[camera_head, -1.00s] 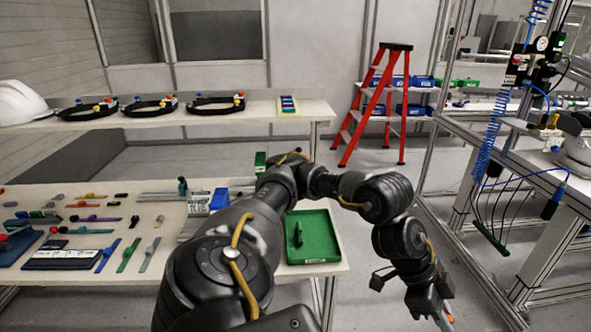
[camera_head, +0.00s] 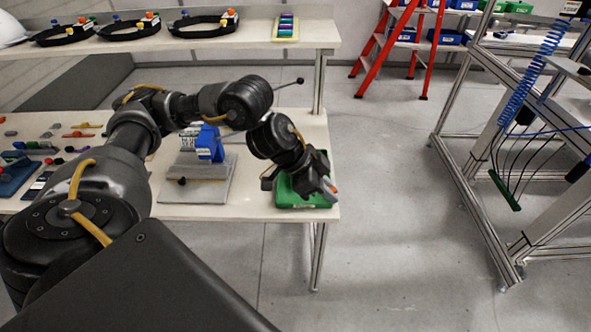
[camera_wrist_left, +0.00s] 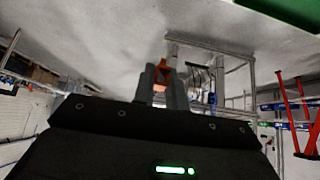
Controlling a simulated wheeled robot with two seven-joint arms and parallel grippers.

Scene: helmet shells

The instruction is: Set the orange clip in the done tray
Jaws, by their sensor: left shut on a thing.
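The orange clip (camera_wrist_left: 163,74) sits between the two fingers of my left gripper (camera_wrist_left: 162,86) in the left wrist view. In the head view my left gripper (camera_head: 328,186) is shut on it, and only a small orange bit of the clip (camera_head: 334,189) shows. The gripper is at the right side of the green tray (camera_head: 290,200), above its right edge. My wrist hides most of the tray's inside. A corner of the green tray also shows at the top right of the left wrist view (camera_wrist_left: 290,10). My right gripper is not in view.
A grey block with a blue part (camera_head: 208,145) stands left of the tray on the table. Several small coloured parts (camera_head: 80,130) lie further left. A shelf (camera_head: 250,38) behind holds black rings with coloured knobs. Open floor lies right of the table.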

